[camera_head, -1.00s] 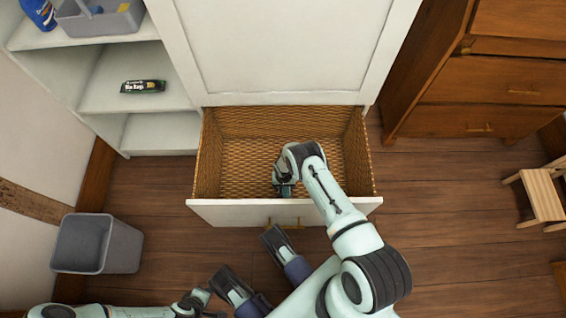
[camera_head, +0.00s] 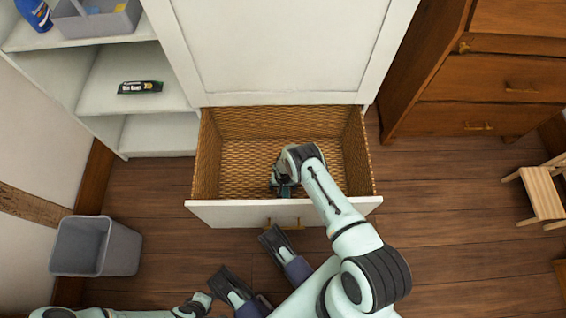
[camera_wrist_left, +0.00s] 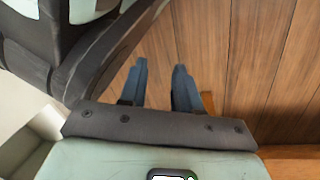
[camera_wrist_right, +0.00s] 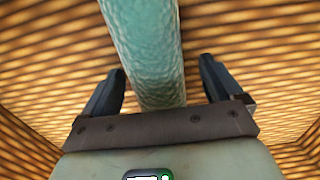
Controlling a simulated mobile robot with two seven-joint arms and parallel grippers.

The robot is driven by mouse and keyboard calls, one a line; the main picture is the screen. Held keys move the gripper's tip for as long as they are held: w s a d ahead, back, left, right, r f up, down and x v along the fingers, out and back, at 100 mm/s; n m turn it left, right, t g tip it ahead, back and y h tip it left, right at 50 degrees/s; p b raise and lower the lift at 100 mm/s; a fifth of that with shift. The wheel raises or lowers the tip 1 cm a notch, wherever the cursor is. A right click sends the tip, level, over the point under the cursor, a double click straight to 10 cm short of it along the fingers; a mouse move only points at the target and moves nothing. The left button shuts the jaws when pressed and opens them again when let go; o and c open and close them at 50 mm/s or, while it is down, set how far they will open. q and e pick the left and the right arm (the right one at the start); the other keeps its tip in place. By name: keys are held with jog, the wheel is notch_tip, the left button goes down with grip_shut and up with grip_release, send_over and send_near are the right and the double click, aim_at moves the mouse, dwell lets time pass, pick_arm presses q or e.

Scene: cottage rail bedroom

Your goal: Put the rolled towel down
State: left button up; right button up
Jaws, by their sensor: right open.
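The rolled towel (camera_wrist_right: 148,50) is a teal, textured cylinder in the right wrist view. It lies between the spread fingers of my right gripper (camera_wrist_right: 160,88), with a gap on both sides, over woven wicker. In the head view my right gripper (camera_head: 284,183) is down inside the open wicker-lined drawer (camera_head: 230,180); the arm hides most or all of the towel there. My left gripper (camera_wrist_left: 162,82) shows in the left wrist view with its fingers apart and nothing between them, above the wooden floor.
The drawer's white front (camera_head: 235,213) stands out below a white cabinet (camera_head: 280,45). White shelves (camera_head: 95,95) hold a bin-bag box (camera_head: 140,87) and a grey caddy (camera_head: 105,20). A grey bin (camera_head: 92,246) is at left, a wooden dresser (camera_head: 490,90) at right. The drawer's left part is clear.

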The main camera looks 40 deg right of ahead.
notch_tip(320, 180, up, 8)
jog(key=p, duration=0.3)
notch_tip(320, 180, up, 4)
jog(key=shift+f+p, duration=0.25)
jog(key=shift+p, duration=0.4)
pick_arm(q)
jog(key=w+d+r+t, duration=0.1)
jog(key=w+d+r, duration=0.1)
jog(key=w+r, duration=0.2)
notch_tip(320, 180, up, 3)
jog(key=shift+r+m+t, duration=0.1)
jog(key=shift+m+t, duration=0.2)
jog(key=shift+t, duration=0.1)
pick_arm(e)
jog(key=shift+r, duration=0.35)
jog(key=shift+r, duration=0.1)
